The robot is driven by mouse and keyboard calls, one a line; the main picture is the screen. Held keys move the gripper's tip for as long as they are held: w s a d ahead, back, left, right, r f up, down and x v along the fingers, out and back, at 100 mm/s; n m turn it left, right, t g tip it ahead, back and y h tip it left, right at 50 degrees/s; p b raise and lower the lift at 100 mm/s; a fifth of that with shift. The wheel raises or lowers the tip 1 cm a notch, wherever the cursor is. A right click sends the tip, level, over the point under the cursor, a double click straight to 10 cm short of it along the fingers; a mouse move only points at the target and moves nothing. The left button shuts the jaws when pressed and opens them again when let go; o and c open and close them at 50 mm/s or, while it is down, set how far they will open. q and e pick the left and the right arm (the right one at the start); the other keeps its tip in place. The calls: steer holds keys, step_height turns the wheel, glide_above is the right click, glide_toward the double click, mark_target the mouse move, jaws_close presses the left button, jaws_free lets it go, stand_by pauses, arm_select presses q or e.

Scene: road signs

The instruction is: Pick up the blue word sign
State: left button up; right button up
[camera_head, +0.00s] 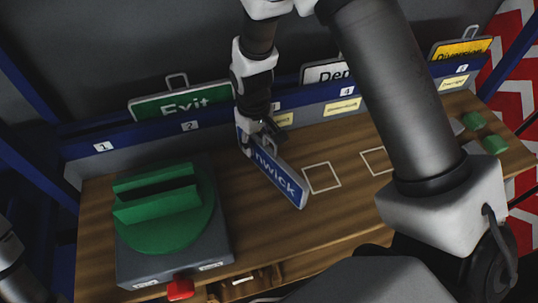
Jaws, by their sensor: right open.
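The blue word sign (278,176) has white letters ending in "nwick" and a white edge. It stands slanted across the wooden table, its near end toward the front right. My right gripper (261,137) points down at the sign's far upper end, with its fingers open around or just beside that end. I cannot tell whether they touch it. The gripper covers the first letters. My left gripper is out of view; only part of my left arm shows at the lower left edge.
A green slotted holder (165,208) on a grey base stands left, with a red button (180,289) in front. Behind, a blue numbered rack (150,138) holds a green Exit sign (183,104), a white sign (326,72) and a yellow sign (461,48). White squares mark the wooden table (262,228).

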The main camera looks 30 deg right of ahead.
mark_target(257, 150)
steer(key=f, duration=0.4)
steer(key=shift+w+d+p, duration=0.15)
steer(key=shift+w+p, duration=0.1)
steer(key=shift+p, duration=0.1)
jaws_close()
steer(key=shift+r, duration=0.1)
steer(key=shift+r+b, duration=0.3)
steer(key=shift+r, duration=0.2)
step_height(257, 150, up, 2)
steer(key=shift+r+b, duration=0.2)
steer(key=shift+b, duration=0.2)
steer(key=s+b, duration=0.2)
steer(key=s, duration=0.2)
steer(key=s+b, duration=0.2)
steer(key=s, duration=0.2)
steer(key=s+b, duration=0.2)
steer(key=s, duration=0.2)
steer(key=shift+s+a+r, duration=0.15)
steer(key=shift+s+a, duration=0.2)
steer(key=shift+s, duration=0.05)
steer(key=shift+s+a+r+b, duration=0.1)
steer(key=shift+s+r+b, duration=0.25)
steer(key=shift+s+b, duration=0.8)
steer(key=shift+s+r+b, duration=0.3)
steer(key=shift+s+b, duration=0.15)
steer(key=shift+b, duration=1.3)
